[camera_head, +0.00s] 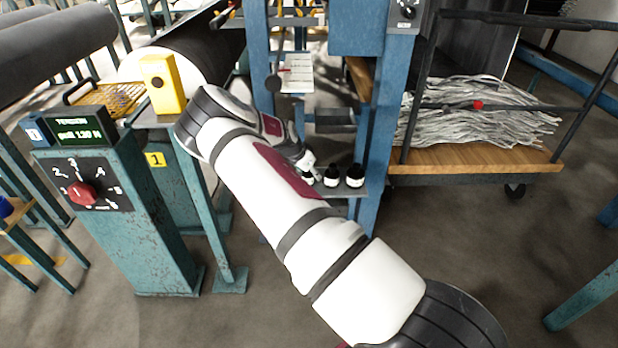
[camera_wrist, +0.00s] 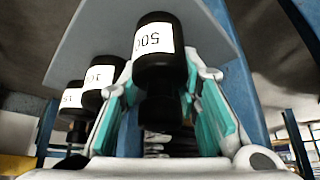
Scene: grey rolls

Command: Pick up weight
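Three black weights with white labels stand on a small shelf in the head view: a left weight (camera_head: 309,176), a middle weight (camera_head: 331,176) and a right weight (camera_head: 355,175). My gripper (camera_head: 306,161) is at the left weight, mostly hidden behind my arm. The fingers are spread, with gaps visible beside the neck. Two other weights (camera_wrist: 101,76) (camera_wrist: 72,98) stand to the left.
The grey shelf (camera_wrist: 95,40) is fixed to a blue frame (camera_head: 375,130). A teal control post (camera_head: 150,225) with a red knob stands left. A yellow box (camera_head: 162,84) is behind it. A wooden cart (camera_head: 475,158) with grey strips stands right. The floor between is clear.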

